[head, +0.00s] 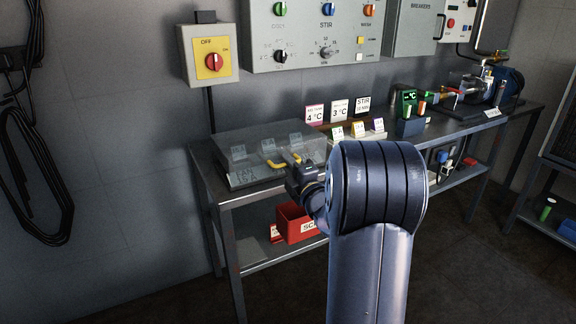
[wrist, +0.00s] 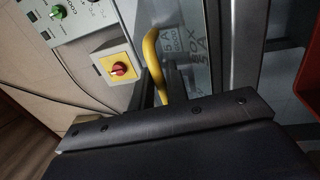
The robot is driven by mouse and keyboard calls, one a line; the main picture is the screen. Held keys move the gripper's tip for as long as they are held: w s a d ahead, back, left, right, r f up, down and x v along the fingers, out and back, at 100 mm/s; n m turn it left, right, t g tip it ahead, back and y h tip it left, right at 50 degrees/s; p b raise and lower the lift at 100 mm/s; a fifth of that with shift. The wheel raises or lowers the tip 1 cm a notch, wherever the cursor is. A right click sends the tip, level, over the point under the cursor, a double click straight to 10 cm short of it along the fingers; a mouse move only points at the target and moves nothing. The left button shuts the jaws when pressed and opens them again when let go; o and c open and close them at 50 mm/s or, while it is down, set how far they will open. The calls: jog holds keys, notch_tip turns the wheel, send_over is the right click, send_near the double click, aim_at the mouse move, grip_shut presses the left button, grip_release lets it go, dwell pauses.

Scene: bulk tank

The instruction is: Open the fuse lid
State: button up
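The fuse lid (head: 240,166) is a see-through grey cover on a low box at the left end of the bench. It lies flat and looks closed, with pale labelled blocks showing through it. Its yellow handle (head: 272,161) is at the front right of the lid. My gripper (head: 296,172) is at this handle, partly hidden by my own arm. In the wrist view the yellow handle (wrist: 152,60) runs down between the two dark fingers of my gripper (wrist: 163,88). I cannot tell whether the fingers press on it. Lettering shows on the lid (wrist: 196,45) beside the handle.
A yellow and grey switch box (head: 209,57) with a red knob hangs on the wall above the lid. A control panel (head: 310,30) is beside it. Small label cards (head: 339,110) stand right of the lid. A red bin (head: 296,222) sits on the shelf below.

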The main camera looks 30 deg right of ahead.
jog(key=shift+w, duration=0.35)
jog(key=shift+c, duration=0.3)
grip_shut()
